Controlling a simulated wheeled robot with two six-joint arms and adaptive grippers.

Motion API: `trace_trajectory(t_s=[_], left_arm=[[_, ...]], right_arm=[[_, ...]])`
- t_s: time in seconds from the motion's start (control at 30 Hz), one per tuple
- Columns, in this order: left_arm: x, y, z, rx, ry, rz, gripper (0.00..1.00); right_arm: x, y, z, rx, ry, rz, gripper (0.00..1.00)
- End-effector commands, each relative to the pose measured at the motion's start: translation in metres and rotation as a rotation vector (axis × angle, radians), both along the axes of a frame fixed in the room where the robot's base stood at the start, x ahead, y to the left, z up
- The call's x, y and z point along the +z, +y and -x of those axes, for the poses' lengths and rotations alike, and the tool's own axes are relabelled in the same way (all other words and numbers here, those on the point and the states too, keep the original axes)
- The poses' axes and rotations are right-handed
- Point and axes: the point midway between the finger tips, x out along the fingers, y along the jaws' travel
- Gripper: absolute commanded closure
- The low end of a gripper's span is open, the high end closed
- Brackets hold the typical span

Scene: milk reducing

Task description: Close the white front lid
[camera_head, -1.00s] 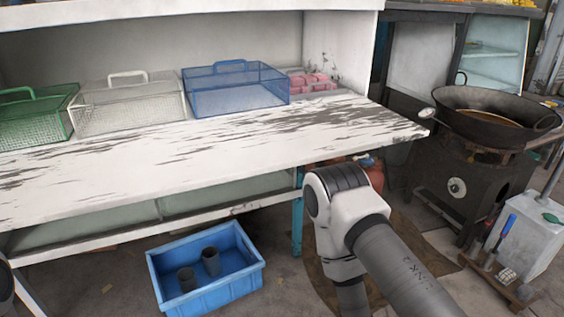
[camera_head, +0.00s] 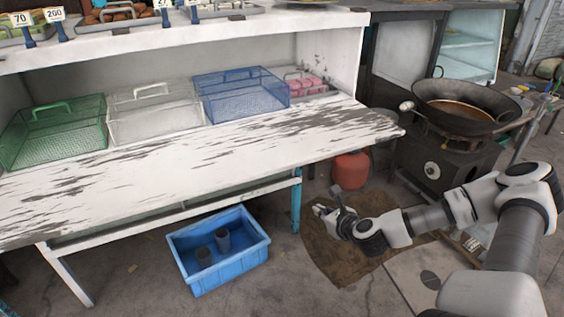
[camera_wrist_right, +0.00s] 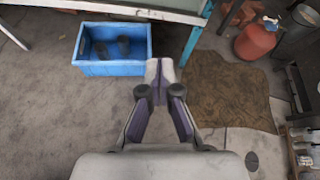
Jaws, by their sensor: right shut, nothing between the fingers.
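A white wire-mesh basket (camera_head: 160,121) stands on the worn white table between a green basket and a blue one. A white handle (camera_head: 151,91) shows at its upper back side. I cannot tell from here how far its lid is open. My right gripper (camera_head: 319,210) is out in front of the table, beyond its right end and low, well away from the white basket. It is shut and empty, and its fingertips meet in the right wrist view (camera_wrist_right: 158,68). My left gripper is not in view.
The green basket (camera_head: 50,140) and blue basket (camera_head: 245,97) flank the white one. The worn table (camera_head: 220,150) has a clear front. A blue crate (camera_head: 230,274) with dark cups sits on the floor. A red gas bottle (camera_head: 350,170) and a wok (camera_head: 465,105) are at right.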

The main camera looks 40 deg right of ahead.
Motion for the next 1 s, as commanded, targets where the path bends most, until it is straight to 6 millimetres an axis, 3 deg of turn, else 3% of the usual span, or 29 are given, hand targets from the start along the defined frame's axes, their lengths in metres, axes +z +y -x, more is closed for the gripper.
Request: trace_trajectory(t_s=[0.03,0.13,0.2,0.37,0.7,1.0], left_arm=[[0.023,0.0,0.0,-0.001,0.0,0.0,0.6],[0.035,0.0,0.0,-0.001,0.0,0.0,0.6],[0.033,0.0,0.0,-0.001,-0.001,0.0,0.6],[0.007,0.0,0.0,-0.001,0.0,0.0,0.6],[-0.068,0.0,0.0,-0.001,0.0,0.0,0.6],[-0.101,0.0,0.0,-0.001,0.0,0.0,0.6]], right_arm=[[0.029,-0.005,-0.002,-0.048,-0.05,-0.059,1.0],[0.053,-0.007,-0.007,-0.095,-0.12,-0.129,1.0],[0.06,-0.007,-0.013,-0.093,-0.139,-0.13,1.0],[0.047,-0.009,-0.022,-0.09,-0.14,-0.125,1.0],[0.028,-0.018,-0.062,-0.086,-0.135,-0.117,1.0],[0.022,-0.028,-0.107,-0.085,-0.134,-0.118,1.0]])
